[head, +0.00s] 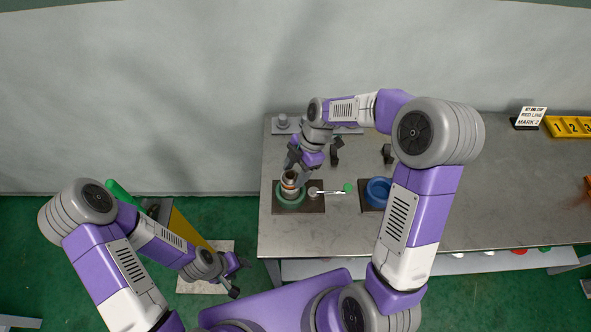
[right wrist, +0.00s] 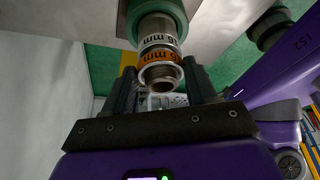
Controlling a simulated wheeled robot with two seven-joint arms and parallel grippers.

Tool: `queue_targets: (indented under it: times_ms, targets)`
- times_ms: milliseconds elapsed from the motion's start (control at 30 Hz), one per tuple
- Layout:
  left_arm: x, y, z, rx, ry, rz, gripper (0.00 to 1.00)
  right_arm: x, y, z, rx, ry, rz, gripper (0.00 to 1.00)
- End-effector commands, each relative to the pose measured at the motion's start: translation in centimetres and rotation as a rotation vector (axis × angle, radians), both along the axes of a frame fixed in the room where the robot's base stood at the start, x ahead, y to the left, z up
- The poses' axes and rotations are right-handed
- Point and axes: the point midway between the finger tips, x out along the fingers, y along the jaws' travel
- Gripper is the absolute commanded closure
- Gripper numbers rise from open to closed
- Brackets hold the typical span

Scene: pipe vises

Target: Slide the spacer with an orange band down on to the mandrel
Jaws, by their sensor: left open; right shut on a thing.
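The spacer with an orange band (right wrist: 160,57) sits around the mandrel (right wrist: 162,84) in the right wrist view, with the mandrel's threaded end showing through it. A white-banded spacer (right wrist: 158,29) is beside it, closer to the green vise ring (right wrist: 186,22). In the head view the green ring (head: 291,204) stands on a dark plate, with the spacer stack (head: 289,182) upright in it. My right gripper (right wrist: 161,82) is shut on the orange-banded spacer, one finger on each side. My left gripper (head: 237,279) is open and empty, beyond the table's left edge.
A lever with a green knob (head: 347,188) lies right of the green ring. A blue ring vise (head: 378,193) stands further right. A grey rack (head: 283,123) is at the back. A sign (head: 530,117) and yellow number blocks (head: 570,127) are at the back right. The right tabletop is largely clear.

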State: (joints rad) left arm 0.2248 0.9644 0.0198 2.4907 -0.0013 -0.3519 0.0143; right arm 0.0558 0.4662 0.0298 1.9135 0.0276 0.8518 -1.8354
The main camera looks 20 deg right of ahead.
Motion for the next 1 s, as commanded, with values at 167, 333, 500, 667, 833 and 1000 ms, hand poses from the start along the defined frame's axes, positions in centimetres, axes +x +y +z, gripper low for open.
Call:
queue_targets:
  times_ms: [167, 333, 500, 667, 833, 1000]
  targets:
    - [0.0, 0.0, -0.5, 0.000, 0.000, 0.000, 0.45, 0.0, 0.0, -0.6, 0.000, 0.000, 0.000, 0.73]
    - [0.0, 0.0, -0.8, 0.000, 0.000, 0.000, 0.45, 0.0, 0.0, -1.0, 0.000, 0.000, -0.001, 0.73]
    - [0.0, 0.0, -0.7, 0.000, 0.000, 0.000, 0.45, 0.0, 0.0, -0.8, 0.000, 0.000, 0.000, 0.19]
    - [0.0, 0.0, -0.7, 0.000, 0.000, 0.000, 0.45, 0.0, 0.0, -0.8, 0.000, 0.000, 0.000, 0.14]
    - [0.0, 0.0, -0.7, 0.000, 0.000, 0.000, 0.45, 0.0, -0.1, -0.7, 0.000, 0.000, 0.000, 0.14]
    - [0.0, 0.0, -0.3, 0.000, 0.000, 0.000, 0.45, 0.3, -0.8, 1.2, 0.000, -0.003, -0.002, 0.14]
